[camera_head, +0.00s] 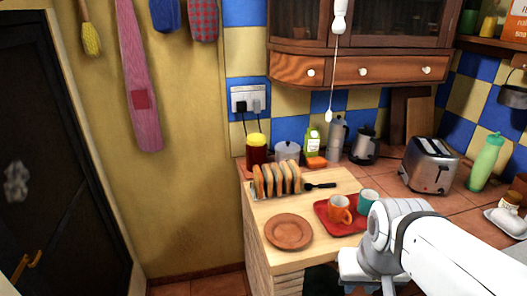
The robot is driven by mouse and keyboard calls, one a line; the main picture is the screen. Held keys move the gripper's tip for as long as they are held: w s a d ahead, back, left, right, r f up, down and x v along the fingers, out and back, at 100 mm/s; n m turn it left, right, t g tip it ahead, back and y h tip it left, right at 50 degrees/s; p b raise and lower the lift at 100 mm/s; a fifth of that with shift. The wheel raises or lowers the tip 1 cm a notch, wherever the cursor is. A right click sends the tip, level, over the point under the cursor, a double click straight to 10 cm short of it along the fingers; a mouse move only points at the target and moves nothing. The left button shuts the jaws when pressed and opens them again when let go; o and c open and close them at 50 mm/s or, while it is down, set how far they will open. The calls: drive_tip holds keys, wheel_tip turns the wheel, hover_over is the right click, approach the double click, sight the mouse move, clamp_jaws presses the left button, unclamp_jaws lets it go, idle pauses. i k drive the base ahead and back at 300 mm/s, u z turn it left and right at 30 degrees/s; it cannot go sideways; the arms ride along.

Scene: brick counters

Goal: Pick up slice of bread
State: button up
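Several slices of toasted bread (277,180) stand upright in a row in a rack at the back left of the wooden counter (260,215). My white arm reaches in from the lower right and bends down at the bottom edge, in front of the counter. The fingers of my gripper are outside the picture, so whether it is open or shut does not show. The visible part of my arm is apart from the bread, nearer and to its right.
A brown plate (289,231) lies in front of the bread. A red tray (324,213) with an orange mug (340,209) and a teal mug (367,200) is to the right. A dark utensil (320,186) lies beside the rack. Jars stand behind; a toaster (429,165) is farther right.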

sight(258, 179)
drive_tip(key=u, duration=0.15)
drive_tip(key=i, duration=0.75)
drive_tip(key=u, duration=0.35)
drive_tip(key=k, duration=0.9)
drive_tip(key=u, duration=0.2)
drive_tip(key=i, duration=0.9)
drive_tip(key=z, duration=0.05)
